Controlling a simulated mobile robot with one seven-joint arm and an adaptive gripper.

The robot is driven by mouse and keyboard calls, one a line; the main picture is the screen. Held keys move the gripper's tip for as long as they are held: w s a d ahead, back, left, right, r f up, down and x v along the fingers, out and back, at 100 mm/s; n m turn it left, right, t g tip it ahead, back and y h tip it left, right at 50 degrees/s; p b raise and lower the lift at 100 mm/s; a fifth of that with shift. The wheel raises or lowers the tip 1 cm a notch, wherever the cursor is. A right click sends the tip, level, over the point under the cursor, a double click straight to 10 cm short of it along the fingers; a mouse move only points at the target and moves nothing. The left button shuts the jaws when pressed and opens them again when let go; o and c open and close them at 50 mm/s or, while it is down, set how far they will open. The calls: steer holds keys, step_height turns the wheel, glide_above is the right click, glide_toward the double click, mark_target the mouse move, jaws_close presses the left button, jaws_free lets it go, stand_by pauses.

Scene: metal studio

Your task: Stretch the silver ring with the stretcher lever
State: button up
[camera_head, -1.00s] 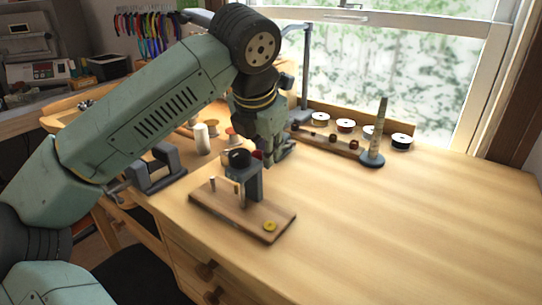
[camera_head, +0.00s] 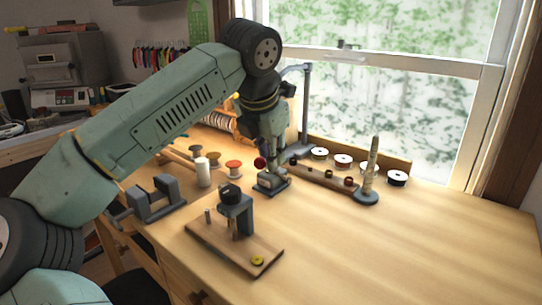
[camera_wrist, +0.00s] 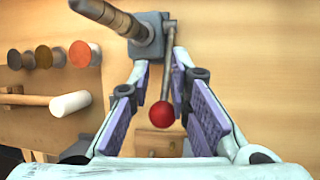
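The stretcher (camera_head: 272,184) is a small grey device on the bench below my gripper. In the wrist view its grey block (camera_wrist: 146,38) carries a tapered grey rod at the top left. Its lever (camera_wrist: 167,80) ends in a red ball (camera_wrist: 162,115), which also shows in the head view (camera_head: 260,162). My gripper (camera_wrist: 161,85) is open, its purple-padded fingers on either side of the lever with gaps visible. The red ball appears between the fingers, nearer the palm; contact cannot be told. I cannot make out the silver ring.
A wooden board with a grey press (camera_head: 236,210) stands in front. A grey vise-like tool (camera_head: 152,200) is at left, a white-headed mallet (camera_head: 203,172) beside spools. A tapered mandrel (camera_head: 370,172) stands at right. The bench's right side is clear.

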steer(key=o, duration=0.6)
steer(key=v, duration=1.2)
steer(key=shift+s+d, duration=0.1)
steer(key=shift+c, duration=0.4)
